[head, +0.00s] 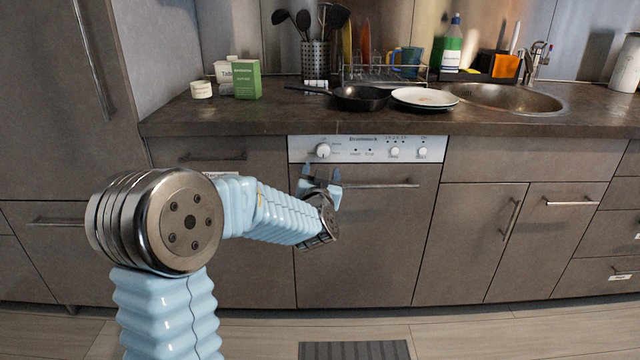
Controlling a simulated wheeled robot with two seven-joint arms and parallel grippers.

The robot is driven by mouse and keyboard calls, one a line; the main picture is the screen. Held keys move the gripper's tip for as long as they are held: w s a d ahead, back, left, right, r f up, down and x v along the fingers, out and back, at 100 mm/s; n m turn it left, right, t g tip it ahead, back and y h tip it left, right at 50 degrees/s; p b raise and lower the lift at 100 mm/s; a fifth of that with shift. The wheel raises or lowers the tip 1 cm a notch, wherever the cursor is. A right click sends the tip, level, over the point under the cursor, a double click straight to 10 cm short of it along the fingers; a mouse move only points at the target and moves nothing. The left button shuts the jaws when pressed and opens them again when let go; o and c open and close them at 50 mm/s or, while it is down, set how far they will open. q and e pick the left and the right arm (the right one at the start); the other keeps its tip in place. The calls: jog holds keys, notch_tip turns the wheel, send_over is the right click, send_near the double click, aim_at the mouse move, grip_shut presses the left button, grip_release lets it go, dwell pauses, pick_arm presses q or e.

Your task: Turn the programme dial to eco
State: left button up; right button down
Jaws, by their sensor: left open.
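The programme dial (323,150) is a round white knob at the left end of the dishwasher's pale control panel (365,151). Small print surrounds it, too small to read at this size, so its exact setting cannot be told. My left gripper (321,171) is just below the dial, in front of the top of the dishwasher door (365,235). Its jaws are open and point up toward the panel, with nothing between them. They look apart from the dial. My right gripper is not in view.
Two smaller knobs (394,152) sit at the panel's right. The dishwasher's bar handle (385,185) is right of my gripper. Above, the counter (230,115) holds a black pan (360,98), plates (424,97) and a sink (505,97). The floor in front is clear except for a dark mat (355,350).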

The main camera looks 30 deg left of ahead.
pick_arm(q)
jog(key=v, duration=0.3)
jog(key=shift+s+d, duration=0.2)
jog(key=shift+s, duration=0.1)
jog(key=shift+f, duration=0.1)
jog(key=s+d+f+m+g+h, duration=0.1)
jog(key=s+d+f+g+h, duration=0.2)
jog(key=d+f, duration=0.8)
jog(key=s+d+f+m+g+h, duration=0.1)
jog(key=d+f+m+g+h, duration=0.3)
jog(key=f, duration=1.5)
jog(key=s+d+f+n+g+h, duration=0.1)
jog(key=s+d+f+g, duration=0.3)
jog(key=s+f, duration=0.4)
jog(key=s+d+f+n+g+h, duration=0.2)
jog(key=s+d+f+g+h, duration=0.2)
jog(key=s, duration=1.1)
notch_tip(320, 180, down, 5)
jog(key=d, duration=0.2)
jog(key=shift+d+r+n+h, duration=0.2)
jog(key=shift+d+n+h, duration=0.1)
jog(key=shift+d, duration=0.1)
jog(key=shift+w, duration=0.1)
